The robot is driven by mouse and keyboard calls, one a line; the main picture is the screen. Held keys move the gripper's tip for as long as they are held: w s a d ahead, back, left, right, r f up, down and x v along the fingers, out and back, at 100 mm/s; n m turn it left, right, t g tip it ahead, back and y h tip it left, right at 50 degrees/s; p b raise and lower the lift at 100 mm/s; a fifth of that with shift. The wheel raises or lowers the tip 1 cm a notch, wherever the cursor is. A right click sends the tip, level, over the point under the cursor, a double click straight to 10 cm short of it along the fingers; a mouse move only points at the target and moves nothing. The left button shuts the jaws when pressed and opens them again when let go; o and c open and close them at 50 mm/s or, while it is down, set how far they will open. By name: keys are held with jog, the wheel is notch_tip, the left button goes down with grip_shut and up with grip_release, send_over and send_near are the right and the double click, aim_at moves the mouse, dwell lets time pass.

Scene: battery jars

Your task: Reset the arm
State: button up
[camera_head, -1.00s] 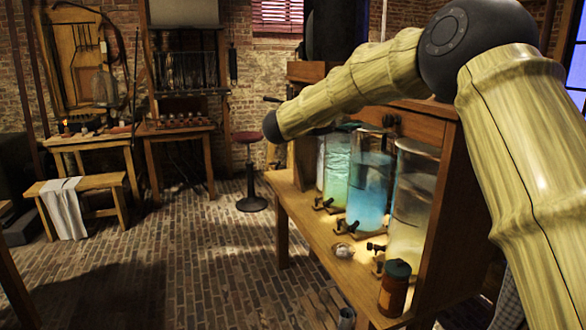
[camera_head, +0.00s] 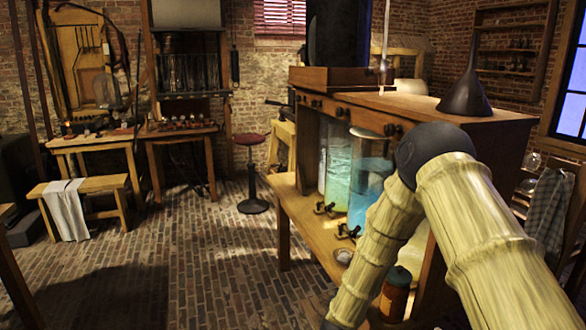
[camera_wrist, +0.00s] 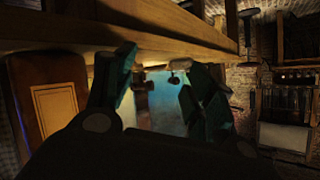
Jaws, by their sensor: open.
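My gripper (camera_wrist: 160,98) shows in the wrist view with its two dark green fingers spread apart and nothing between them. Past the fingers are a wooden shelf edge and a blue-lit jar (camera_wrist: 165,120). In the head view my arm is bent in front of the jar cabinet, and its lower end runs down past the bottom edge, so the gripper is not seen there. A blue jar (camera_head: 369,185) and a green jar (camera_head: 338,165) stand on the cabinet's lower shelf. My arm hides much of the jars to the right.
The wooden cabinet (camera_head: 470,135) carries a dark funnel (camera_head: 465,88) on top. A brown bottle (camera_head: 395,293) stands near the shelf's front, partly behind my arm; a brown labelled object (camera_wrist: 52,105) is close left in the wrist view. A stool (camera_head: 252,170) stands beyond.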

jog(key=s+d+f+n+g+y, duration=0.1)
jog(key=s+f+n+g, duration=0.1)
jog(key=s+f, duration=0.45)
jog(key=s+d+f+n+g+y+p, duration=0.15)
jog(key=s+f, duration=0.25)
jog(key=s, duration=0.6)
jog(key=s+f+n+g+y, duration=0.1)
jog(key=s+f+g, duration=0.2)
jog(key=s+f, duration=0.35)
jog(key=s+d+n+g, duration=0.1)
jog(key=s+g, duration=0.1)
jog(key=s, duration=1.2)
jog(key=s+d+f+n+g, duration=0.1)
jog(key=s+d+n+g, duration=0.1)
jog(key=s, duration=1.2)
jog(key=shift+s+g+y, duration=0.15)
jog(key=shift+g+y, duration=0.2)
jog(key=shift+g, duration=0.5)
jog(key=shift+n, duration=0.25)
jog(key=shift+s, duration=0.1)
